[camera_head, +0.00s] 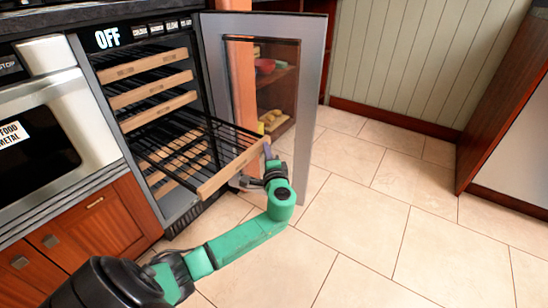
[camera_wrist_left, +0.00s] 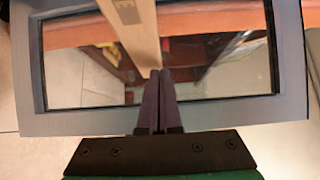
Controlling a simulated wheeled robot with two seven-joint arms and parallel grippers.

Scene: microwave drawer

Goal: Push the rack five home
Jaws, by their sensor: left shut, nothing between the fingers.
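One rack (camera_head: 198,142) is pulled far out of the open wine cooler. It has a dark wire grid and a pale wooden front strip (camera_head: 225,176). The strip also shows in the left wrist view (camera_wrist_left: 140,32), running down to the fingertips. My left gripper (camera_head: 267,150) is shut and empty, at the right end of this strip, on its outer side. Its dark purple fingers are pressed together in the left wrist view (camera_wrist_left: 161,75). They look close to the wood, but I cannot tell whether they touch. My right gripper is out of view.
Several other racks with wooden fronts (camera_head: 150,89) sit inside the cooler above and below. The cooler's glass door (camera_head: 310,90) stands open, close behind my gripper. An oven (camera_head: 60,120) is at left. The tiled floor (camera_head: 390,230) at right is clear.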

